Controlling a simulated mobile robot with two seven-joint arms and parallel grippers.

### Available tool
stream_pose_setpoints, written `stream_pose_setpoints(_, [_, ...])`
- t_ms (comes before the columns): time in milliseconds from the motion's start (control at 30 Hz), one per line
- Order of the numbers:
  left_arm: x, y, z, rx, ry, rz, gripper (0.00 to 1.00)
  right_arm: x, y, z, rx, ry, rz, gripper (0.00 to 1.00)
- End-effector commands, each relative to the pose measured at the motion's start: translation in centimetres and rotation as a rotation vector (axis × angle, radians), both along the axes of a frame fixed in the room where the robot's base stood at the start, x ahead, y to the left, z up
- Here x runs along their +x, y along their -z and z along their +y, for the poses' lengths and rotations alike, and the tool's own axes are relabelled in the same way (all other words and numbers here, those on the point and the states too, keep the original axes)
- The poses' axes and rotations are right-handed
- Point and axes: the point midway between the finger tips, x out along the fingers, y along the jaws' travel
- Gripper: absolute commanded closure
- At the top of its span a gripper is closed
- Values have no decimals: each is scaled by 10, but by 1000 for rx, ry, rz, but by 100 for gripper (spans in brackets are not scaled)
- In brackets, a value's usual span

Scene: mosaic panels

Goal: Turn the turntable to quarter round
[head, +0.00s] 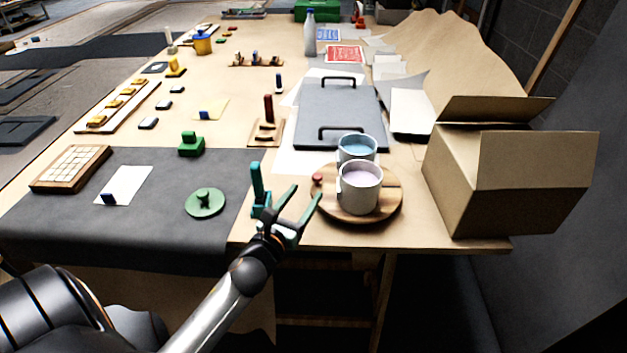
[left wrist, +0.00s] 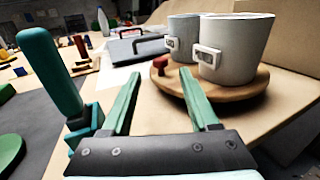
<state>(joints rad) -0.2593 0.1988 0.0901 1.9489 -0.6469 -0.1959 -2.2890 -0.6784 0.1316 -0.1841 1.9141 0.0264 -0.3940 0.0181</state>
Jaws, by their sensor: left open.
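The turntable (head: 391,205) is a round wooden disc near the front edge of the table, and it also shows in the left wrist view (left wrist: 240,97). Two light grey mugs stand on it: the front mug (head: 359,193) holds a pale lilac liquid, the rear mug (head: 357,147) a blue one. A small red knob (head: 317,179) sits at the disc's left edge and shows ahead of the fingers in the left wrist view (left wrist: 159,65). My left gripper (head: 306,202) is open and empty, just left of and in front of the disc. My right gripper is out of view.
A teal upright tool (head: 257,183) stands close left of my left gripper. A cardboard box (head: 505,180) sits right of the turntable. A grey panel with two handles (head: 340,108) lies behind it. A green round piece (head: 205,202) lies on the dark mat to the left.

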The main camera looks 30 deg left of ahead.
Motion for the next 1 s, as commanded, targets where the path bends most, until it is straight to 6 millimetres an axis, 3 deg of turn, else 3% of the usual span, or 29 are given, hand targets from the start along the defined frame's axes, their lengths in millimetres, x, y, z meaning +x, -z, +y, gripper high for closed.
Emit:
stream_pose_setpoints(100, [21, -1, 3, -1, 0, -1, 39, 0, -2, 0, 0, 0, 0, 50])
stream_pose_setpoints(300, [44, 0, 7, -2, 1, 0, 39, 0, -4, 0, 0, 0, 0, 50])
stream_pose_setpoints(733, [53, 0, 8, -1, 1, 1, 39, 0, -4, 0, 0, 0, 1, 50])
stream_pose_setpoints(1000, [53, 0, 8, -1, 1, 1, 67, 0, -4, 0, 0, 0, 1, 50])
